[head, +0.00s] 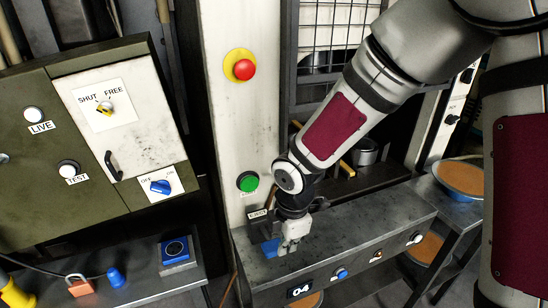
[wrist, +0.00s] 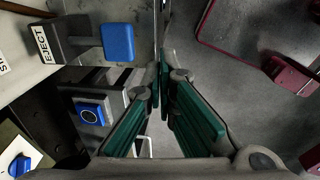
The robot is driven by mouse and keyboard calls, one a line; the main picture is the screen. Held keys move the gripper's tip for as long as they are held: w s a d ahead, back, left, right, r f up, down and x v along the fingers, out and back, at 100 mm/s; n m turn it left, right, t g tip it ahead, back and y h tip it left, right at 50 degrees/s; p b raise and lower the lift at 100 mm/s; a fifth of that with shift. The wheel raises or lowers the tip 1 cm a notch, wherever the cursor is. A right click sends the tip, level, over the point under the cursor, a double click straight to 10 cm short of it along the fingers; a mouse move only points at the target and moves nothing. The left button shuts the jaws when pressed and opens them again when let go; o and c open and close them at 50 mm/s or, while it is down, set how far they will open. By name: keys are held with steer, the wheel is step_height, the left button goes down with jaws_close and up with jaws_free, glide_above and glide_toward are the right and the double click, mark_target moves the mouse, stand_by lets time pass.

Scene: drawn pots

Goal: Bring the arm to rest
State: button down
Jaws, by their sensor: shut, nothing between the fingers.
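My arm (head: 335,125) reaches down from the upper right in the head view. My gripper (head: 287,252) points down over the grey metal bench (head: 345,225), close beside a blue pad (head: 270,248). In the wrist view my gripper (wrist: 160,75) has its green-padded fingers together at the tips, with nothing between them. The blue pad (wrist: 117,42) sits left of the fingertips there, on a dark arm by the EJECT label (wrist: 43,43). I cannot tell from the head view whether the gripper touches the pad.
A pillar behind carries a red button (head: 243,70) and a green button (head: 248,181). A cabinet (head: 120,115) with a SHUT/FREE switch stands left. A padlock (head: 79,285) lies on a lower left bench. A bowl (head: 460,180) stands right. The bench's right part is clear.

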steer(key=s+d+r+m+t+h, duration=0.2)
steer(key=s+d+r+m, duration=0.1)
steer(key=d+r+m, duration=0.9)
steer(key=s+d+r+m+t+y+b, duration=0.1)
steer(key=s+d+r+m+t, duration=0.1)
steer(key=s+r+m, duration=0.8)
steer(key=shift+s+r+y, duration=0.3)
steer(key=shift+s+r, duration=0.55)
steer(key=shift+s, duration=0.3)
stand_by(1.4)
